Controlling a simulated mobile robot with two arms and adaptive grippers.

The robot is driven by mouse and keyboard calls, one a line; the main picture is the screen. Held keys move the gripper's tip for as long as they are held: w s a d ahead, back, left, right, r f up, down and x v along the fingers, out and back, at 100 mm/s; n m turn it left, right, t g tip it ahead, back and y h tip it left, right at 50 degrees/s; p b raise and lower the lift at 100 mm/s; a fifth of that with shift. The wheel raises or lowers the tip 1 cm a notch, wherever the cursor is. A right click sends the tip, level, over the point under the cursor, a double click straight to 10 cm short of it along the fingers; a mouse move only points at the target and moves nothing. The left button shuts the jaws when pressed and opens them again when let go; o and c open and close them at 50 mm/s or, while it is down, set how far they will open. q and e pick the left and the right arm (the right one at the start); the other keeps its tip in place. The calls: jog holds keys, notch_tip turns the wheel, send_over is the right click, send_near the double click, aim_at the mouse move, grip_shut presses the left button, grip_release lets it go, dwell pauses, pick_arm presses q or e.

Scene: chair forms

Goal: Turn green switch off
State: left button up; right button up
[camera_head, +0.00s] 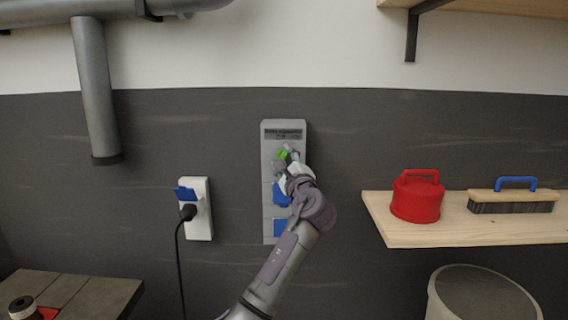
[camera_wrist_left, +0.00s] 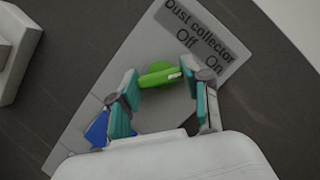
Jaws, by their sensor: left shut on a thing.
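The green switch (camera_head: 283,154) is on the upper part of a grey wall panel (camera_head: 270,165). In the left wrist view the green switch (camera_wrist_left: 157,76) lies between the teal-padded fingers of my left gripper (camera_wrist_left: 160,82), which is shut on it. A white mark shows on the switch's right end. The label above reads "Dust collector", with "Off" and "On" below it; the mark points roughly toward the "On" side. In the head view my left gripper (camera_head: 289,163) covers part of the switch. My right gripper is not in view.
Blue socket covers (camera_head: 281,228) sit lower on the panel. A white outlet (camera_head: 199,225) with a plugged black cable is to the left. A wooden shelf (camera_head: 400,232) on the right holds a red container (camera_head: 416,201) and a brush (camera_head: 512,203). A bin stands below.

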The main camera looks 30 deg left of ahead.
pick_arm(q)
jog(key=n+g, duration=0.2)
jog(key=n, duration=0.2)
jog(key=shift+n, duration=0.4)
jog(key=shift+n+g+h+p, duration=0.3)
jog(key=shift+n+h+p, duration=0.15)
jog(key=shift+n, duration=0.65)
jog(key=o, duration=1.2)
jog(key=shift+c, duration=0.2)
jog(key=shift+d, duration=0.1)
jog(key=v, duration=1.2)
jog(key=shift+r, duration=0.15)
